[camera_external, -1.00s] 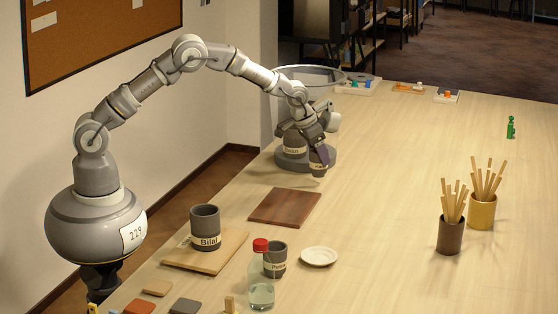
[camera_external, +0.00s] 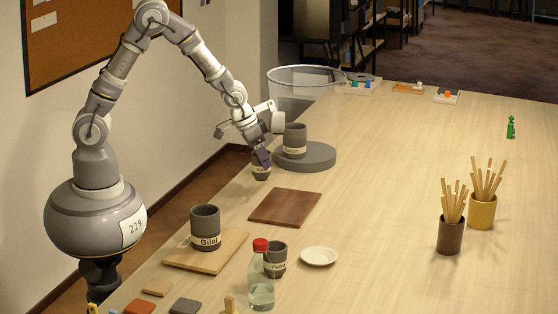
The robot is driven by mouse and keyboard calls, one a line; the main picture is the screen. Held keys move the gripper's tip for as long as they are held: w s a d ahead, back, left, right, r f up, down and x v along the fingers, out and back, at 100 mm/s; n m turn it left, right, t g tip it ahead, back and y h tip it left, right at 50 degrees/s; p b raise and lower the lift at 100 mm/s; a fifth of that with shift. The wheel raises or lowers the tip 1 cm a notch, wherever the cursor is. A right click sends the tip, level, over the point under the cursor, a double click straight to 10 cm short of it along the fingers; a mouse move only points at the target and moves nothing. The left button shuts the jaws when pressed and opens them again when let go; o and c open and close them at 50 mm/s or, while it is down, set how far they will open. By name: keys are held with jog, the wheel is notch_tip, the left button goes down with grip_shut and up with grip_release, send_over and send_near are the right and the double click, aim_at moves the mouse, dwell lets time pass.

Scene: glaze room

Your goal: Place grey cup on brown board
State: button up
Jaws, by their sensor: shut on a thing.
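The brown board (camera_external: 285,207) lies flat and bare on the table, left of the middle. My gripper (camera_external: 262,157) is shut on a small dark grey cup with a pale label (camera_external: 261,171). The held cup is upright, near the table's left edge, behind and left of the brown board and apart from it; I cannot tell its height above the table. The fingers hide its upper part. Another grey cup (camera_external: 294,138) stands on a round grey disc (camera_external: 318,161). A grey cup labelled like "Bilal" (camera_external: 205,222) stands on a light wooden board (camera_external: 187,258).
A grey cup labelled like "Petra" (camera_external: 275,262) stands behind a red-capped bottle (camera_external: 262,288), near a white saucer (camera_external: 319,256). Two holders with sticks, brown (camera_external: 451,236) and yellow (camera_external: 482,212), stand at right. A wire-rimmed bin (camera_external: 290,88) is at the back. The table's middle is clear.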

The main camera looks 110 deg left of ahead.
jog(key=s+d+r+m+p, duration=0.1)
jog(key=s+d+m, duration=0.25)
jog(key=d, duration=0.75)
jog(key=h+b, duration=0.1)
jog(key=b, duration=0.1)
send_over(286, 205)
jog(key=f, duration=0.2)
notch_tip(286, 205, down, 3)
jog(key=shift+w+a+n+b, duration=0.1)
jog(key=shift+n+b, duration=0.15)
jog(key=shift+b, duration=0.15)
jog(key=shift+r, duration=0.1)
jog(key=o, duration=1.1)
jog(key=shift+o, duration=0.2)
